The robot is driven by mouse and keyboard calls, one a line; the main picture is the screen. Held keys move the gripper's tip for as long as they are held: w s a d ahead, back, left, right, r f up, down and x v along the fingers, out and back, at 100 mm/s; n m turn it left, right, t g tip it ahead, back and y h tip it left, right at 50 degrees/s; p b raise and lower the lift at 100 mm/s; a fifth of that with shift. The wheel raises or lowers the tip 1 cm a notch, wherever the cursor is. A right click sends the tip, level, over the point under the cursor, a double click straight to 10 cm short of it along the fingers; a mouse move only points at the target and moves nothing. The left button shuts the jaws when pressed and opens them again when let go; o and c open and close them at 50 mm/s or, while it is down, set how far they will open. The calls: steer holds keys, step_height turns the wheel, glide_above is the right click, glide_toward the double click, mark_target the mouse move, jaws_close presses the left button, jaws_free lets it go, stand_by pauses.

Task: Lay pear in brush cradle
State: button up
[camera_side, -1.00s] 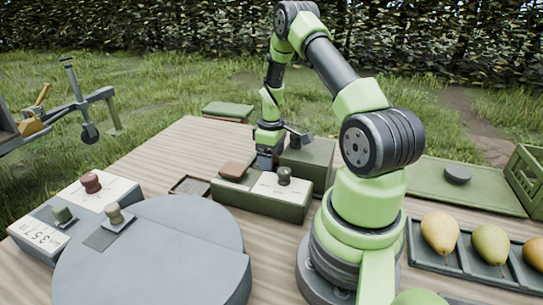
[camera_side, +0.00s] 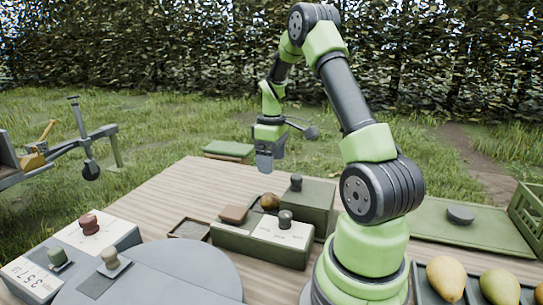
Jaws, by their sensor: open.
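A brownish pear (camera_side: 269,201) rests low in the dark green unit on the table, between a brown block and the taller box behind. This unit (camera_side: 232,237) seems to be the brush cradle; its brushes cannot be made out. Its front hides the pear's lower part. My gripper (camera_side: 266,168) hangs pointing down above the pear, clear of it, open and empty.
A taller green box (camera_side: 310,207) with a dark knob stands right behind the pear. A small dark tray (camera_side: 188,229) lies to the left. A round grey table (camera_side: 190,272) and knobbed panels fill the lower left. A green mat (camera_side: 470,232) and crate (camera_side: 529,215) are at right.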

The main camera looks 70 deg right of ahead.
steer(key=w+a+r+m+t, duration=0.2)
steer(key=a+r+t, duration=0.1)
steer(key=a+r, duration=1)
steer(key=s+a+r+m+t+y, duration=0.2)
steer(key=s+a+r+t, duration=0.1)
steer(key=s+a, duration=0.8)
steer(key=a+t, duration=0.1)
steer(key=a, duration=0.2)
steer(key=shift+a+r, duration=0.2)
steer(key=shift+a, duration=0.15)
